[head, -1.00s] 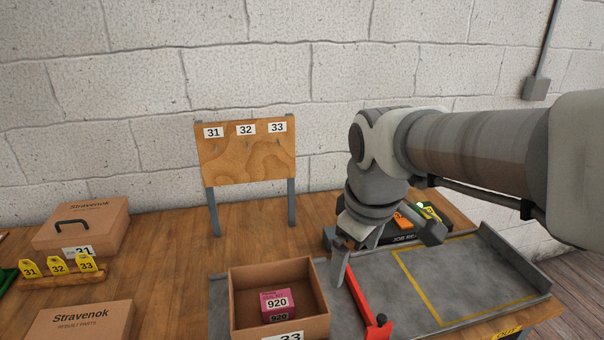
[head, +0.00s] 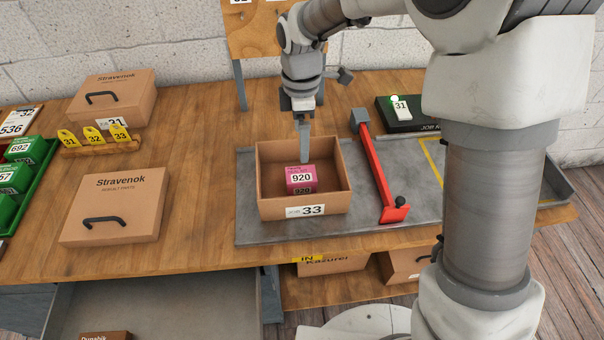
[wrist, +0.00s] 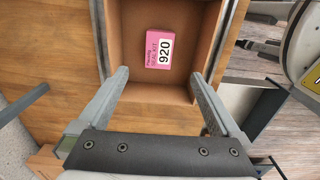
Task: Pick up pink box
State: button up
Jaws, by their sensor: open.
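The pink box (head: 301,178), with a white 920 label, sits inside the open brown box (head: 305,207) marked 33. In the wrist view the pink box (wrist: 160,48) lies ahead of the fingers, near the middle of the brown box's floor. My gripper (head: 304,158) is over the back part of the brown box, pointing down. In the wrist view my gripper (wrist: 160,75) is open, with its two fingers spread wide and nothing between them. The fingers are apart from the pink box.
The brown box stands on a grey tray (head: 262,232). A red bar (head: 380,170) runs just right of it. Closed Stravenok boxes (head: 118,200) and a yellow tag rack (head: 95,140) are at the left. A black job reader (head: 395,116) stands at the back right.

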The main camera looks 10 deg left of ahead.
aim_at(301, 174)
notch_tip(301, 174, down, 14)
jog(key=shift+w+a+r, duration=0.1)
jog(key=shift+r, duration=0.1)
jog(key=c, duration=1.4)
jog(key=shift+r, duration=0.1)
